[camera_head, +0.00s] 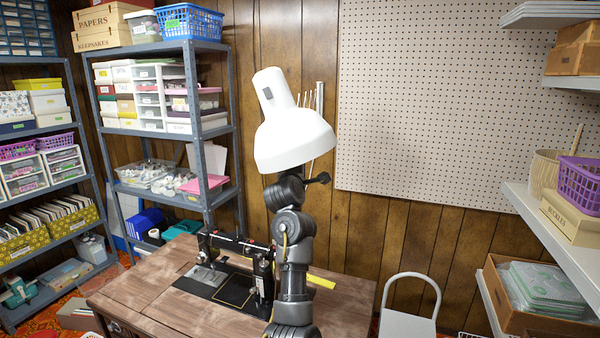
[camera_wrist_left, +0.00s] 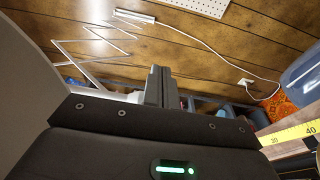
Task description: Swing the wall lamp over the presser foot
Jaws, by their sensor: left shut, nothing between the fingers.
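The white wall lamp (camera_head: 292,135) hangs high in the middle of the head view, its shade opening downward. In the picture it is above and to the right of the black sewing machine (camera_head: 238,246) on the wooden table. The presser foot is too small to make out at the machine's left end. My left arm rises in front of the table to just under the shade; its gripper is hidden there. In the left wrist view the left gripper (camera_wrist_left: 160,76) is shut and empty, beside a pale curved surface, apparently the shade (camera_wrist_left: 22,85). My right gripper is out of view.
The lamp's zigzag wall arm (camera_wrist_left: 95,45) spreads along the wood-panelled wall. A yellow tape measure (camera_head: 320,282) lies at the table's back right; shelves (camera_head: 165,48) stand at left. A pegboard (camera_head: 440,90) covers the wall, with a white chair (camera_head: 408,300) below.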

